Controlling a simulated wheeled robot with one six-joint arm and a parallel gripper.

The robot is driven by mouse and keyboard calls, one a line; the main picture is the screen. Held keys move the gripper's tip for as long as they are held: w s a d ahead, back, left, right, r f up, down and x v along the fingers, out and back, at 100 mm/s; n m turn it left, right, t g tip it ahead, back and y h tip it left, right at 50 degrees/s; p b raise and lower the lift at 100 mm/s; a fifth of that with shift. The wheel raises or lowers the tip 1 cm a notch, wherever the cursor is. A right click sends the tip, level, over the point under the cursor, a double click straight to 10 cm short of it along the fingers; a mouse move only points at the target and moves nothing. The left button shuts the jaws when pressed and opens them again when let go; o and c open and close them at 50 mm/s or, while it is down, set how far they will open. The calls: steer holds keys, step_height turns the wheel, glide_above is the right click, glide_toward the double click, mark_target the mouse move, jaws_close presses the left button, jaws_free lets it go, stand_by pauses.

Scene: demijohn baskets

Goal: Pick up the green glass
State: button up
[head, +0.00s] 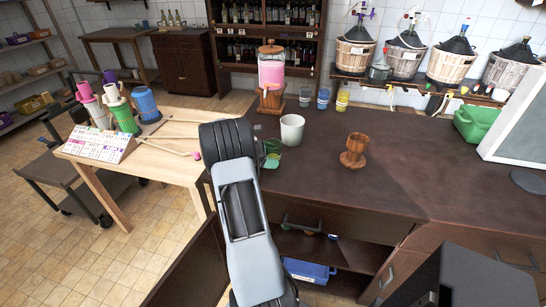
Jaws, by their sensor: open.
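A green glass (273,147) stands on the dark wooden counter (430,185), near its left end. It is see-through, with a stronger green toward its base. My arm runs up from the bottom of the head view and passes just left of the glass, close to it in the picture. My gripper cannot be made out; the dark upper part of my arm hides that area. I cannot tell how far the gripper is from the glass.
A white cup (292,130) stands just right of and behind the glass. A wooden goblet (354,151) is farther right. Behind are a pink drink dispenser (271,75), blue glasses (323,98) and a yellow glass (342,100). A light wooden table (178,130) adjoins at left.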

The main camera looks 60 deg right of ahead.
steer(key=shift+c, duration=0.4)
steer(key=c, duration=1)
steer(key=shift+c, duration=0.2)
steer(key=shift+r, duration=0.15)
steer(key=shift+r, duration=1.4)
steer(key=s+a+r, duration=0.7)
steer(key=a+r, duration=0.2)
steer(key=a, duration=0.3)
steer(key=shift+r+b, duration=0.35)
steer(key=shift+r, duration=0.05)
